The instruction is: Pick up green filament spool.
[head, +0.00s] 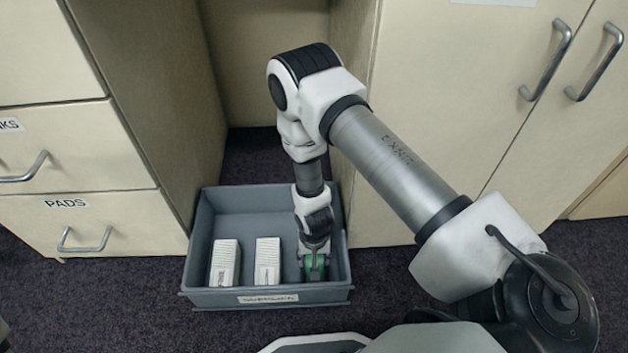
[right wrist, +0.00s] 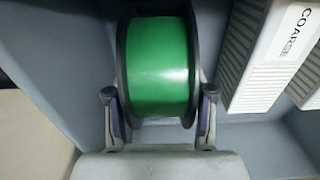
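The green filament spool (right wrist: 158,66), with black flanges, is in the right wrist view between the two fingers of my right gripper (right wrist: 159,100). One finger is beside each flange. The fingers splay outward and look open, with a narrow gap at the right flange; contact on the left is hard to tell. In the head view my right gripper (head: 315,262) points down into the grey crate (head: 222,298), at its right end. My left gripper is not in view.
Two white ribbed blocks (head: 225,262) (head: 268,261) stand in the crate, left of the spool. One block, labelled COARSE (right wrist: 270,55), is close to the right finger. Cabinets flank the crate. Dark carpet (head: 90,305) is clear at the front left.

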